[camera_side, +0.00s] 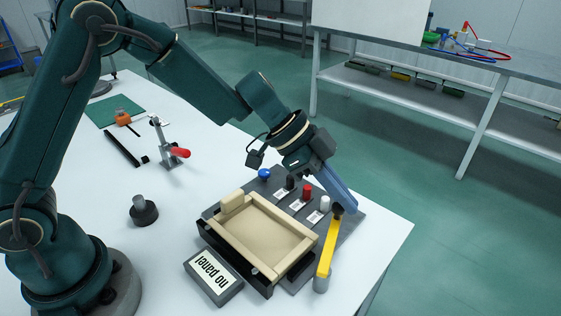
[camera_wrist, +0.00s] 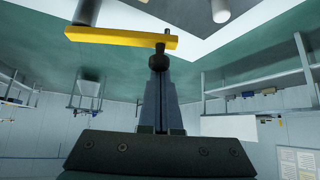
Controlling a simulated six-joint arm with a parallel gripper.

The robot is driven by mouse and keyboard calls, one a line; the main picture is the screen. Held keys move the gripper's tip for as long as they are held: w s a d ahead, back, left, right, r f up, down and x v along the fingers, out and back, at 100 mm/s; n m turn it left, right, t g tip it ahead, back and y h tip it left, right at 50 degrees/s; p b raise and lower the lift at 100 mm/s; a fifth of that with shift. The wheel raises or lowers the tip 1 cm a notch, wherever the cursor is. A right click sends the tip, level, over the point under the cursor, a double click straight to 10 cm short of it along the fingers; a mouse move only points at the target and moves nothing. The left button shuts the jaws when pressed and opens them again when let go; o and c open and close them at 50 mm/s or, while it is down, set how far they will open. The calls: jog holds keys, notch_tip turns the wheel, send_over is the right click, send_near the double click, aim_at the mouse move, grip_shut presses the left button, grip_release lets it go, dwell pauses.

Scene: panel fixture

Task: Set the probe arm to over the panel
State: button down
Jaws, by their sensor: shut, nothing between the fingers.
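The probe arm (camera_side: 328,247) is a yellow bar on a grey post (camera_side: 321,284) at the fixture's near right corner. It lies along the right side of the beige panel nest (camera_side: 268,232), beside it and not over it. A dark knob (camera_side: 337,211) is at the bar's far end. My gripper (camera_side: 346,205) is shut at this knob, with nothing between its fingers. In the wrist view the shut fingertips of my gripper (camera_wrist: 159,70) are right by the knob (camera_wrist: 158,59), below the yellow probe arm (camera_wrist: 115,37); whether they touch is unclear.
A sign (camera_side: 213,276) reading "no panel" is in front of the nest. Blue, black, red and white knobs (camera_side: 307,192) stand behind it. A red-handled clamp (camera_side: 172,150) and a dark round piece (camera_side: 143,211) are to the left. The white table's right edge is close to the fixture.

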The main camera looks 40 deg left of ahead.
jog(key=shift+s+a, duration=1)
jog(key=shift+a, duration=0.25)
jog(key=shift+s+a, duration=0.95)
jog(key=shift+a, duration=0.3)
jog(key=shift+s+a, duration=0.35)
jog(key=shift+s, duration=0.55)
jog(key=shift+s+a, duration=0.3)
jog(key=shift+s, duration=0.6)
jog(key=shift+s+a+n+t, duration=0.1)
jog(key=shift+s+n+t, duration=0.4)
jog(key=shift+s+n, duration=0.1)
jog(key=shift+s+f, duration=0.1)
jog(key=shift+f, duration=0.05)
